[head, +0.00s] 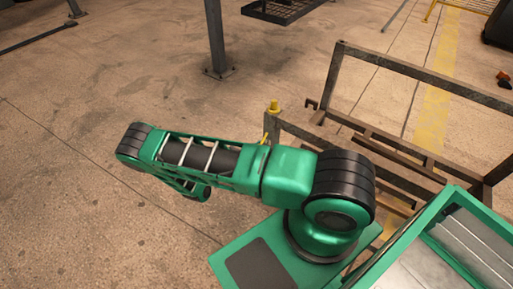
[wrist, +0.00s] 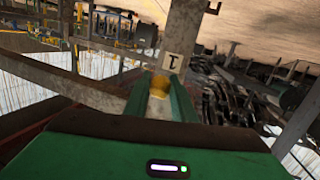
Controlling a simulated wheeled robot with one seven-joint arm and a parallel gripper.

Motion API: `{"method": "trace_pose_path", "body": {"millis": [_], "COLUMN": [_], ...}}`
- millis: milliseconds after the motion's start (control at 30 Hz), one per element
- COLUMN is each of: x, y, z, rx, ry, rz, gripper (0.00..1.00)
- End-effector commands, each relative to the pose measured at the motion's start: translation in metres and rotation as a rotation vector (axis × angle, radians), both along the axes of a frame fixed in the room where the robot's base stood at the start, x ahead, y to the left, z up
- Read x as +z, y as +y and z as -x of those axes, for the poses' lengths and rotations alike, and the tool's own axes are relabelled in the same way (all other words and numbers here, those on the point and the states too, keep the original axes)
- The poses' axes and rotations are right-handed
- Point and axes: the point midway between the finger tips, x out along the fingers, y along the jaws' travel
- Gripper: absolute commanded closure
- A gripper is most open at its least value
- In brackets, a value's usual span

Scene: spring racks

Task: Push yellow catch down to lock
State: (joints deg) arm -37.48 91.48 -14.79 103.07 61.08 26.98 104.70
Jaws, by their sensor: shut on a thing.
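The yellow catch (wrist: 160,83) shows in the wrist view between the two green fingers of my gripper (wrist: 160,95), which is shut on it. A pale piece just below the catch also lies between the fingers. In the head view a yellow piece (head: 274,106) stands at the top of the near left corner post of a rusty metal rack (head: 398,66). I cannot tell for certain that it is the same catch. My arm crosses in front of that post, and my gripper is hidden in the head view.
In the wrist view a grey post (wrist: 182,35) with a label marked 1 rises behind the catch. In the head view a grey column (head: 216,40) stands at the back, and a dark rack (head: 285,10) is beyond it. The concrete floor to the left is mostly clear.

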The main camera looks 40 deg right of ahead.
Motion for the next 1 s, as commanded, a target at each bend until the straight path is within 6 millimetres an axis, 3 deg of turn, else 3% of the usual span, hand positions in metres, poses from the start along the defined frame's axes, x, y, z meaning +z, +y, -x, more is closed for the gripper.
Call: {"method": "trace_pose_path", "body": {"millis": [233, 800, 833, 867, 900, 1000], "x": [-0.0097, -0.0108, -0.0108, -0.0107, -0.0105, -0.01], "y": [-0.004, -0.0062, -0.0063, -0.0063, -0.0063, -0.0064], "z": [-0.0017, -0.0029, -0.0029, -0.003, -0.0029, -0.0027], "rx": [0.002, 0.002, 0.002, 0.002, 0.002, 0.002], "ry": [0.005, 0.003, 0.003, 0.003, 0.002, 0.002], "rz": [-0.009, -0.008, -0.008, -0.008, -0.007, -0.006], "gripper": [1.0, 1.0, 0.73, 0.65, 0.59, 0.59]}}
